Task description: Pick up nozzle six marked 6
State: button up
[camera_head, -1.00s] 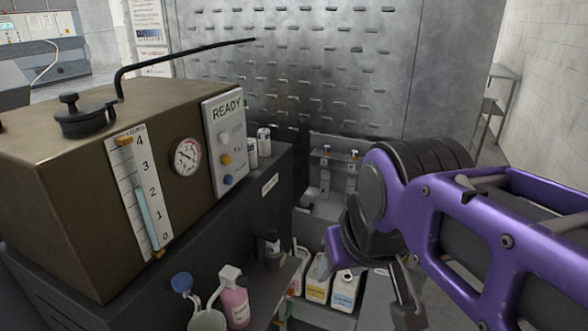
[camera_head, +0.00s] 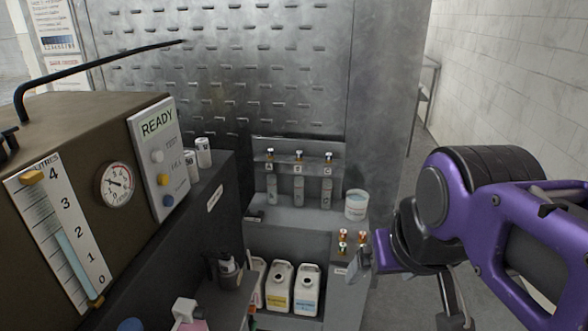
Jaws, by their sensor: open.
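Several small nozzle-like pieces with orange and red tops stand together on a low grey ledge, right of centre; one of them (camera_head: 343,236) is at the back left of the group. They are too small for me to read any mark, so I cannot tell which is nozzle six. My gripper (camera_head: 361,263) shows only in part, beyond the purple and black arm links. It is open, and in the picture it lies just below this group. I cannot judge the depth between them or see any contact.
Three more fittings (camera_head: 299,157) stand on a shelf marked A, B and C, with grey cylinders below. A white tub (camera_head: 356,204) stands to their right. White jugs (camera_head: 279,287) sit lower down. A brown machine (camera_head: 75,190) marked READY fills the left. Floor at right is clear.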

aim_at(343, 233)
jog(key=i+l, duration=0.3)
jog(key=k+l+u, duration=0.1)
jog(key=k+l, duration=0.1)
jog(key=k, duration=0.35)
jog(key=i+l, duration=0.75)
jog(key=l, duration=0.2)
jog(key=i+l+u, duration=0.15)
jog(key=u, duration=0.2)
jog(key=i+l+u, duration=0.1)
jog(key=l+u, duration=0.25)
jog(key=k+l+u, duration=0.15)
jog(key=u, duration=0.25)
jog(key=k+l+u, duration=0.15)
jog(key=u, duration=0.3)
jog(key=i+z, duration=0.2)
jog(key=k+l, duration=0.05)
